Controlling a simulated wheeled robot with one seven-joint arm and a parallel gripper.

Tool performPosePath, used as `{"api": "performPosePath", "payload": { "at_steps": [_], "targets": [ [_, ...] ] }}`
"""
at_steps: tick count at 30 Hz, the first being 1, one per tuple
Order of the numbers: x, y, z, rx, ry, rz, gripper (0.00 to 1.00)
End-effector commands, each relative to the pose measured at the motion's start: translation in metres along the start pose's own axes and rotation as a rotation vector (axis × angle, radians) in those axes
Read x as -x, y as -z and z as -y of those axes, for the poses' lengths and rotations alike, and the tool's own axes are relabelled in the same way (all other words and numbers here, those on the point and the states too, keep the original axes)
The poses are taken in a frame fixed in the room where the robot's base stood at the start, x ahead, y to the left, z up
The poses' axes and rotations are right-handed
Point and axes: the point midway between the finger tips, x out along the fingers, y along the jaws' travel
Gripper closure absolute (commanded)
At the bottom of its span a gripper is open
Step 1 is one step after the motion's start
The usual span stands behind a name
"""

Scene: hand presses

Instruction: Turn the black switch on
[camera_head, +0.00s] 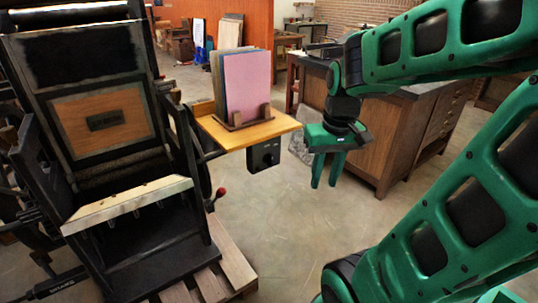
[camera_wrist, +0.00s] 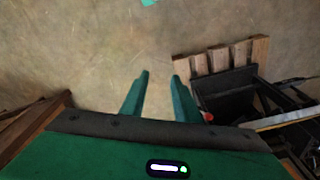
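The black switch (camera_head: 263,155) is a small black box with a round knob on its front, fixed under the front edge of a wooden shelf. The knob's setting is too small to tell. My green gripper (camera_head: 324,185) hangs to the right of the switch and apart from it, fingers pointing down. In the wrist view my gripper (camera_wrist: 160,76) has its two fingers spread with bare floor between them, so it is open and empty. I cannot make out the switch in the wrist view.
The wooden shelf (camera_head: 250,131) holds upright boards, the front one pink (camera_head: 247,84). A black hand press (camera_head: 105,150) stands left on a wooden pallet (camera_head: 232,262), with a red-tipped lever (camera_head: 220,192). A wooden cabinet (camera_head: 400,135) stands behind my gripper. The floor below is clear.

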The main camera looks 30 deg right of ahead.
Motion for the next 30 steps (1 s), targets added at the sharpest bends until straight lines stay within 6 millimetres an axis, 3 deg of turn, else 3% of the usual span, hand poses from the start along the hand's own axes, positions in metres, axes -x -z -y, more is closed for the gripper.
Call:
{"api": "performPosePath", "payload": {
  "at_steps": [1,6,12,16,22,30],
  "targets": [
    [0.0,0.029,0.004,0.044,0.005,-0.027,0.72],
    [-0.005,0.121,0.026,0.213,0.035,-0.137,0.72],
    [-0.015,0.199,0.051,0.357,0.069,-0.237,0.72],
    [-0.019,0.225,0.06,0.408,0.083,-0.274,0.72],
    [-0.029,0.236,0.067,0.429,0.089,-0.288,0.72],
    [-0.07,0.246,0.073,0.429,0.089,-0.285,0.72]
  ]
}}
